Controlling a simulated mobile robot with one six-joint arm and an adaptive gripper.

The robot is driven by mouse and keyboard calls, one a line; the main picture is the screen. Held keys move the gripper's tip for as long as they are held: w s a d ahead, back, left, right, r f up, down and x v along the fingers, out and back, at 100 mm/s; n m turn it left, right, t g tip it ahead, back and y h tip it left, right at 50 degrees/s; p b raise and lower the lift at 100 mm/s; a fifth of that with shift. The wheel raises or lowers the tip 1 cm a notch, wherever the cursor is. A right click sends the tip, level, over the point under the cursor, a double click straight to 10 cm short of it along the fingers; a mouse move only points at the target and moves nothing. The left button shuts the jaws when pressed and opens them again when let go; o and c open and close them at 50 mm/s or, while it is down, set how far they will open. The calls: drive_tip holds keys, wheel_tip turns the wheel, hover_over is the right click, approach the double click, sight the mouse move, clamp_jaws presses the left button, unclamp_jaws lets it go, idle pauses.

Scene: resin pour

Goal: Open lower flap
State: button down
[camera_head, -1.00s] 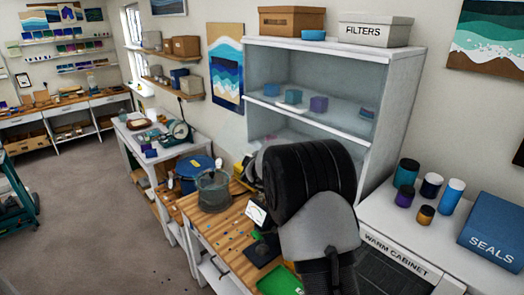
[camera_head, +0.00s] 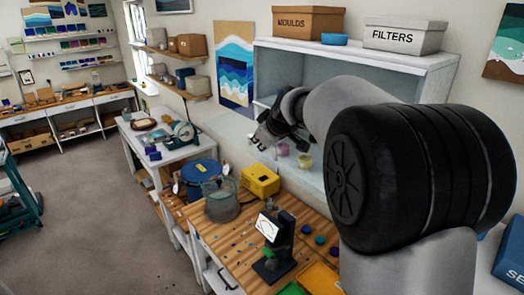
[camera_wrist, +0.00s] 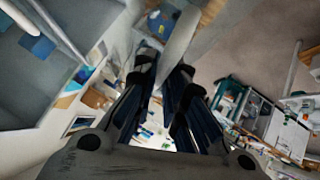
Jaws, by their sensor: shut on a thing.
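The white cabinet (camera_head: 432,68) stands against the wall behind the bench. My gripper (camera_head: 256,143) is at the left front of its lower part, reached over the bench. A pale panel (camera_head: 228,122) juts out beside my gripper, in front of the wall pictures; it looks like the lower flap, swung out. In the wrist view my gripper (camera_wrist: 165,82) is shut on a pale, narrow piece (camera_wrist: 180,42), likely the flap's edge or handle. My arm hides much of the cabinet's right side, so the flap's full angle is unclear.
A pink jar (camera_head: 283,150) and a yellow jar (camera_head: 304,161) show in the lower compartment. On the bench are a yellow box (camera_head: 260,181), a clear pot (camera_head: 220,200) and a dark stand with a screen (camera_head: 276,245). Boxes stand on the cabinet top.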

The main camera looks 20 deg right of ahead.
drive_tip(key=shift+d+r, duration=0.15)
drive_tip(key=shift+r, duration=0.65)
drive_tip(key=c, duration=1.6)
unclamp_jaws()
drive_tip(key=shift+d+f, duration=0.1)
drive_tip(key=shift+d, duration=0.05)
drive_tip(key=shift+c, duration=0.2)
drive_tip(key=v, duration=1.2)
drive_tip(key=shift+a, duration=0.25)
